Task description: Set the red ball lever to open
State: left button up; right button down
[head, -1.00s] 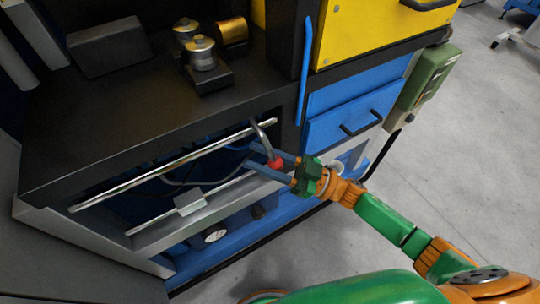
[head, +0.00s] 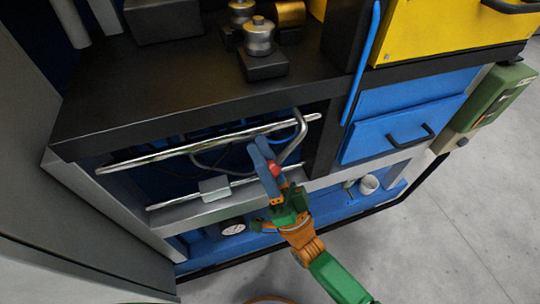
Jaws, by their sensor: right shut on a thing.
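The red ball (head: 275,169) is the knob at the lower end of a bent metal lever rod (head: 299,136), in the open bay under the dark bench top. My right gripper (head: 266,162) reaches up from below and is shut on the red ball. Its blue fingers partly hide the ball. The rod runs from the ball up and right, then bends back to the left near the upper rail. My left gripper is not in view.
A shiny horizontal rail (head: 200,147) and a lower rail with a grey block (head: 214,187) cross the bay beside the gripper. A blue drawer (head: 405,125) is to the right. A gauge (head: 232,229) and a white cup (head: 369,184) sit lower down. Open floor lies at right.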

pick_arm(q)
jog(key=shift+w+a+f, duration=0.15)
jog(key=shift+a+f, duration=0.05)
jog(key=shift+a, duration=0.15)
pick_arm(e)
jog(key=shift+s+a+r+m+t+h, duration=0.1)
jog(key=shift+a+r+m+t+h, duration=0.1)
jog(key=shift+m+t+h, duration=0.45)
jog(key=shift+a+r+m+t+h, duration=0.2)
jog(key=shift+m+h, duration=0.25)
jog(key=shift+m, duration=0.4)
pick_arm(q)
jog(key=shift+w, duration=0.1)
pick_arm(e)
jog(key=shift+d+t, duration=0.15)
jog(key=shift+t, duration=0.1)
jog(key=c, duration=0.6)
grip_release()
jog(key=shift+c, duration=0.2)
jog(key=shift+o, duration=0.7)
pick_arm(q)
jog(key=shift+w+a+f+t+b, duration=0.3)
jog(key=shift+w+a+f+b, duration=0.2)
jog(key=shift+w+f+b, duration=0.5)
pick_arm(e)
jog(key=v, duration=0.7)
